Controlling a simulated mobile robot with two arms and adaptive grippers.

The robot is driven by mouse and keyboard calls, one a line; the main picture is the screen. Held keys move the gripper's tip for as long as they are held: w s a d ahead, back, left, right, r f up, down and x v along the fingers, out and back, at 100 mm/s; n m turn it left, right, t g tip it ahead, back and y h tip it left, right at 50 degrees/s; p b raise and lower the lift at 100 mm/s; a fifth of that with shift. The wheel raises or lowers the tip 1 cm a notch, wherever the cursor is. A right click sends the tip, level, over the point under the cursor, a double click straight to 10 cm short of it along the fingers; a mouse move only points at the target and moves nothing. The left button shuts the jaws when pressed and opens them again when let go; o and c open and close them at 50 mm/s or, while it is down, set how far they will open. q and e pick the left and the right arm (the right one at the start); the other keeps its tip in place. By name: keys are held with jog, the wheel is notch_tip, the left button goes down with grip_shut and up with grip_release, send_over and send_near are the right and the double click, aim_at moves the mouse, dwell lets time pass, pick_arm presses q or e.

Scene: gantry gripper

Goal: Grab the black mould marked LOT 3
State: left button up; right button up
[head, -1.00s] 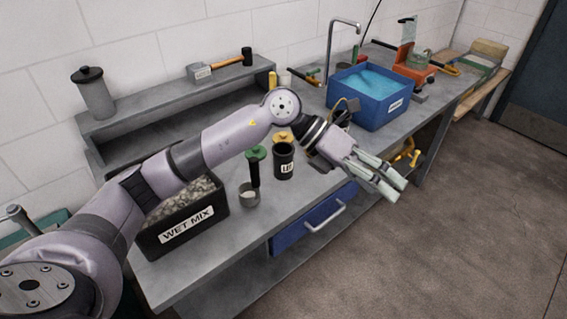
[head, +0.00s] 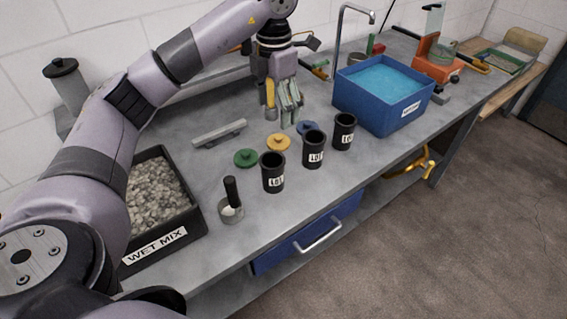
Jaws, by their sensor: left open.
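Three black open-topped moulds stand upright in a row on the bench: a near one (head: 272,172), a middle one (head: 314,149) and a far one (head: 344,131) beside the blue tub. Each has a white label reading LOT, but I cannot make out the numbers. My left gripper (head: 290,112) is open and empty, pointing down over the bench behind the moulds and apart from them. My right gripper is out of view.
Green (head: 246,158), yellow (head: 278,142) and blue (head: 306,127) lids lie behind the moulds. A scoop cup (head: 231,210), a WET MIX bin (head: 158,240), a grey bar (head: 219,133) and a blue water tub (head: 382,98) surround them. The bench's front edge is close to the moulds.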

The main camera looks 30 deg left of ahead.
pick_arm(q)
notch_tip(320, 180, down, 4)
jog(key=s, duration=0.2)
jog(key=p, duration=0.2)
send_over(272, 161)
jog(key=s+d, duration=0.2)
notch_tip(272, 161, down, 8)
notch_tip(272, 161, down, 4)
jog(key=shift+s+a+r+p, duration=0.1)
jog(key=shift+a+r+p, duration=0.1)
jog(key=shift+p, duration=0.9)
jog(key=shift+f, duration=0.55)
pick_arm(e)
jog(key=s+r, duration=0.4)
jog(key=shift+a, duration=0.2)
pick_arm(q)
jog(key=shift+c, duration=0.5)
jog(key=c, duration=1.3)
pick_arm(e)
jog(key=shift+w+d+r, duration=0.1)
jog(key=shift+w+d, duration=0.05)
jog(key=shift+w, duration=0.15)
